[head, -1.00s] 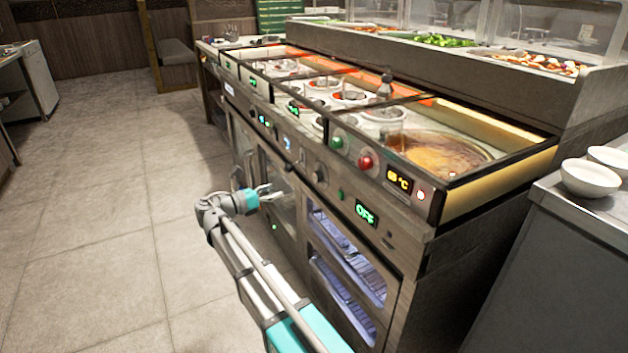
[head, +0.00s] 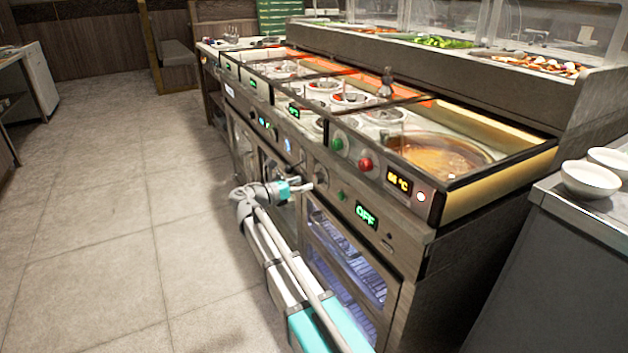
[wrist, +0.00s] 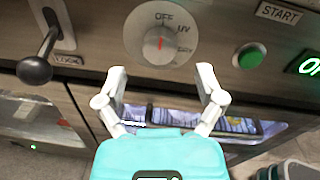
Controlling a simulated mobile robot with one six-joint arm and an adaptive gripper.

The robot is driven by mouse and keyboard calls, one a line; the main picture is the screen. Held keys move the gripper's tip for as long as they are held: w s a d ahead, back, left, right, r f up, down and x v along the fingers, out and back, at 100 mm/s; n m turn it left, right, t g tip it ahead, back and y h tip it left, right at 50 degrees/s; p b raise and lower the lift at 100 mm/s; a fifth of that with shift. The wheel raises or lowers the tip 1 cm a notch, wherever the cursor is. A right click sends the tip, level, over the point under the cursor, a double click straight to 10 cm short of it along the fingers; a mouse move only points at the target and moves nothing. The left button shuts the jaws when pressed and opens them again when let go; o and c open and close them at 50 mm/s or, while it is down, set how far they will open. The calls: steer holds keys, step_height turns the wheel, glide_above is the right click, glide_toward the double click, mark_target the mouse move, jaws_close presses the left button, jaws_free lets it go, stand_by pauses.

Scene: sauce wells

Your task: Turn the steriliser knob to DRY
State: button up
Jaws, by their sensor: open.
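The steriliser knob (wrist: 160,44) is a round grey dial on a pale plate in the wrist view. OFF is printed above it, UV at its right, and a blurred label, perhaps DRY, at lower right. Its red mark looks to point up, towards OFF. In the head view the knob (head: 320,177) sits on the front panel. My gripper (wrist: 161,76) is open, its two fingers apart just below the knob, with nothing between them. In the head view my gripper (head: 306,186) is close to the panel, just left of the knob.
A black lever (wrist: 38,62) marked LOCK is left of the knob. A green button (wrist: 249,56) under a START label (wrist: 279,13) is at its right. The green display (head: 367,214) reads OFF. The lit steriliser cabinet (head: 345,262) is below. Floor at left is clear.

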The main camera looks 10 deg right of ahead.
mark_target(315, 179)
steer(key=shift+x, duration=2.15)
steer(key=c, duration=1.1)
steer(key=shift+c, duration=0.2)
